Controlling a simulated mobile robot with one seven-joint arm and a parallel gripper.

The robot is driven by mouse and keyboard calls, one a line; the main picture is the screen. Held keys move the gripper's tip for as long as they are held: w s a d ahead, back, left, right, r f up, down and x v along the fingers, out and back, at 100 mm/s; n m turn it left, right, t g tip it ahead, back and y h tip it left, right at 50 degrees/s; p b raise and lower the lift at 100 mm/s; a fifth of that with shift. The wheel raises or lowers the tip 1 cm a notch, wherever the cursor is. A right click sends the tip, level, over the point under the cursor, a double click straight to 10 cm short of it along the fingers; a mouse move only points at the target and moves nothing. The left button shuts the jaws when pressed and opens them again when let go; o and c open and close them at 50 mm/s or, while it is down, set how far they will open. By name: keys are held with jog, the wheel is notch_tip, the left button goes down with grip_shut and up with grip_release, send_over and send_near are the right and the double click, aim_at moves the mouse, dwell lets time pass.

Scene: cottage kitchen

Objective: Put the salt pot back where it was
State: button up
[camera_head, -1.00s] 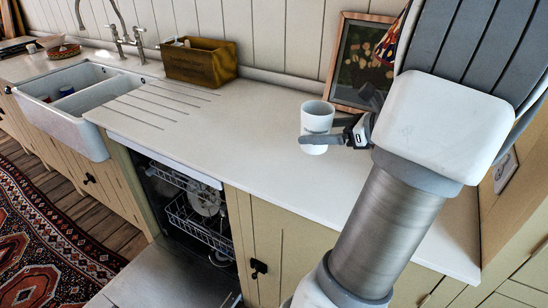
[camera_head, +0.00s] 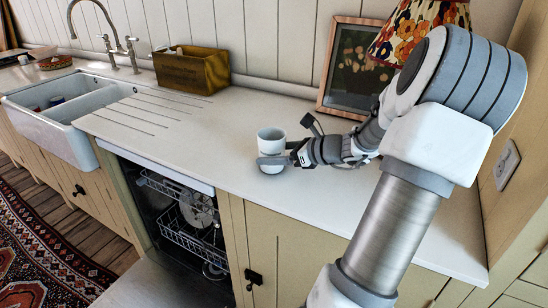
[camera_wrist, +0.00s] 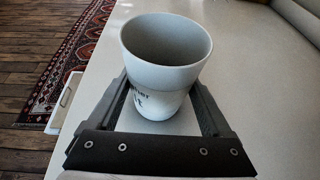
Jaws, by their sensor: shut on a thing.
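The salt pot (camera_head: 271,139) is a white, open-topped pot with dark lettering on its side. In the head view it is upright at the white worktop (camera_head: 225,125), and I cannot tell whether its base touches the surface. My gripper (camera_head: 272,159) is shut on the pot, with one finger showing across its front. In the wrist view the pot (camera_wrist: 165,60) stands between the two fingers of my gripper (camera_wrist: 165,100), its mouth facing up and looking empty.
A wooden box (camera_head: 190,70) stands against the back wall. A framed picture (camera_head: 352,75) and a floral lampshade (camera_head: 415,25) are behind my arm. The sink (camera_head: 62,115) is at left. An open dishwasher (camera_head: 185,215) is below the counter. The worktop around the pot is clear.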

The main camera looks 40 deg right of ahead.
jog(key=o, duration=1.2)
jog(key=shift+f, duration=0.1)
jog(key=shift+o, duration=0.2)
jog(key=shift+r, duration=0.25)
jog(key=p+v, duration=0.2)
jog(key=v, duration=1)
jog(key=shift+s+f+p, duration=0.1)
jog(key=shift+p, duration=0.3)
